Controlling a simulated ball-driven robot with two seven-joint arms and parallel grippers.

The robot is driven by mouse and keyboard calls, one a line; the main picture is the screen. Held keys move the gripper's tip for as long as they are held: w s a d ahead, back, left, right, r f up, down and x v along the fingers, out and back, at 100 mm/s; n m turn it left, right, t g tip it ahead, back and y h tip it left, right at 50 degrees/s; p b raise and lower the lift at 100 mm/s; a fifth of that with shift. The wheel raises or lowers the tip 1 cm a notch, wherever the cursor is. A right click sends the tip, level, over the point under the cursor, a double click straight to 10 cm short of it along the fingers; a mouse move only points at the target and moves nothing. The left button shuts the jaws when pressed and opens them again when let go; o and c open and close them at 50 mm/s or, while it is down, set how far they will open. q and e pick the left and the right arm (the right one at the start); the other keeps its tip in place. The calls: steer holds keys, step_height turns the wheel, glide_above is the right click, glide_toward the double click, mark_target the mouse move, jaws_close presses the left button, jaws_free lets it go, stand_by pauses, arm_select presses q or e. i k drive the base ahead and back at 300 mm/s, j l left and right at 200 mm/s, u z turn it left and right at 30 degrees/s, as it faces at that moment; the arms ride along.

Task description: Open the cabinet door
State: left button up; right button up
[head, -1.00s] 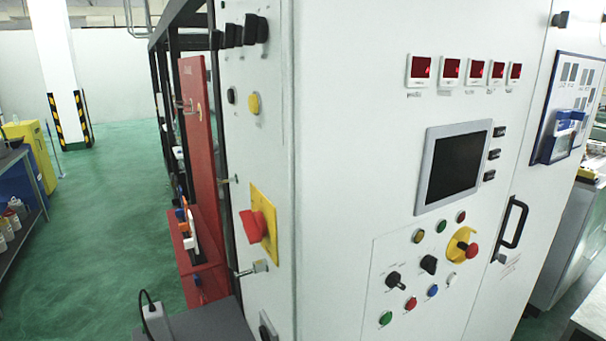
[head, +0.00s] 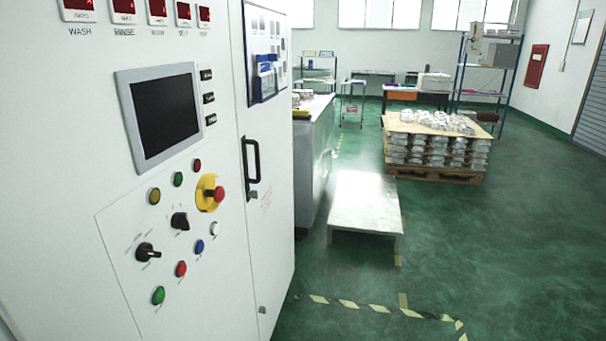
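The white cabinet fills the left half of the head view. Its door (head: 272,205) is at the cabinet's right end and looks shut. A black vertical bar handle (head: 252,168) is fixed near the door's left edge. A blue holder (head: 265,78) hangs on the upper part of the door. Left of the door is a control panel with a dark screen (head: 160,115), several coloured buttons and a red knob on a yellow plate (head: 211,194). Neither of my grippers is in view.
A low pale platform (head: 365,203) stands on the green floor right of the door. Behind it is a pallet (head: 432,172) stacked with castings. Yellow-black floor tape (head: 370,307) runs in front. The floor at the right is open.

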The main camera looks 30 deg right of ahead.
mark_target(264, 126)
steer(key=z, duration=0.85)
